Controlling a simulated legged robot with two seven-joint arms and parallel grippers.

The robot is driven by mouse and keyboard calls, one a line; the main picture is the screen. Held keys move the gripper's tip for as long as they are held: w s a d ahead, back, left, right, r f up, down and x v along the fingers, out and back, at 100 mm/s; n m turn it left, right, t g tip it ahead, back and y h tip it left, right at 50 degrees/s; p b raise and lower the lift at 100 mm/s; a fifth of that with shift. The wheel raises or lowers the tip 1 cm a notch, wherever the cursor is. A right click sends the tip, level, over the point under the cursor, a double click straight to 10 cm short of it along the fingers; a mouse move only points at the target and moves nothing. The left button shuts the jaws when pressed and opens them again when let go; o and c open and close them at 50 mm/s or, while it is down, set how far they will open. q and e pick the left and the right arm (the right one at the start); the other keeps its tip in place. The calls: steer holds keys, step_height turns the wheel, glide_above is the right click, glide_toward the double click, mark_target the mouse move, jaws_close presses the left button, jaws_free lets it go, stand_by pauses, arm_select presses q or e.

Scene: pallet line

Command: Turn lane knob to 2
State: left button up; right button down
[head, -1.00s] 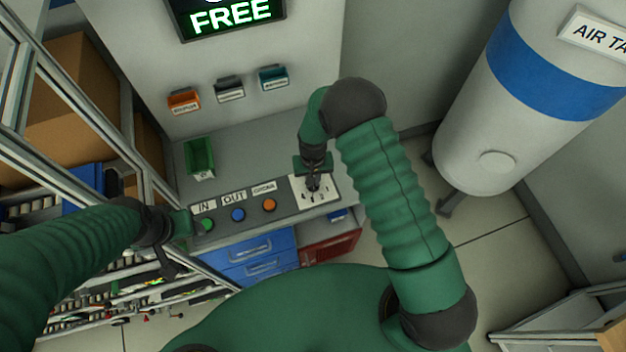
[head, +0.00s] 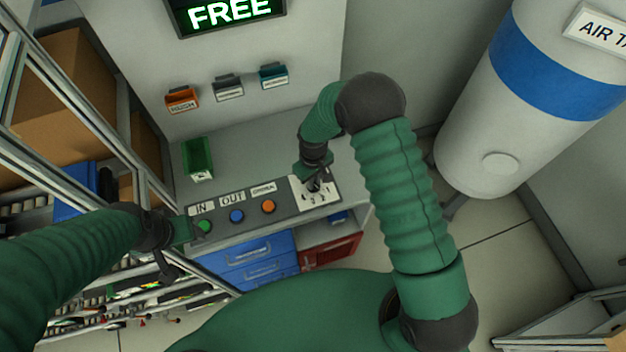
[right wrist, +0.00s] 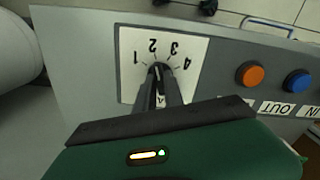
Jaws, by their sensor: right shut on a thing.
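The lane knob (right wrist: 157,72) sits on a white dial plate (right wrist: 128,82) marked 1 to 4, shown upside down in the right wrist view. My right gripper (right wrist: 160,88) is shut on the knob, and its fingers hide most of it. The visible tip of the knob seems to point near the 2; the exact setting is hard to tell. In the head view the dial plate (head: 328,190) is at the right end of the grey panel, under my right gripper (head: 315,184). My left gripper (head: 180,232) is beside the green button; its jaws cannot be made out.
The panel holds a green button (head: 204,226), a blue button (head: 237,216) and an orange button (head: 268,206). A green bin (head: 198,158) stands behind them. Blue drawers (head: 250,250) are below. A rack is at the left, an air tank (head: 500,150) at the right.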

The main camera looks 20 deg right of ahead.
steer(key=shift+w+r, duration=0.2)
steer(key=shift+w, duration=0.1)
steer(key=c, duration=1.7)
jaws_free()
steer(key=shift+o, duration=1.3)
steer(key=shift+s+f, duration=0.1)
steer(key=shift+s, duration=0.05)
step_height(320, 180, up, 17)
steer(key=b, duration=0.3)
steer(key=shift+f+b, duration=0.15)
steer(key=shift+b, duration=0.15)
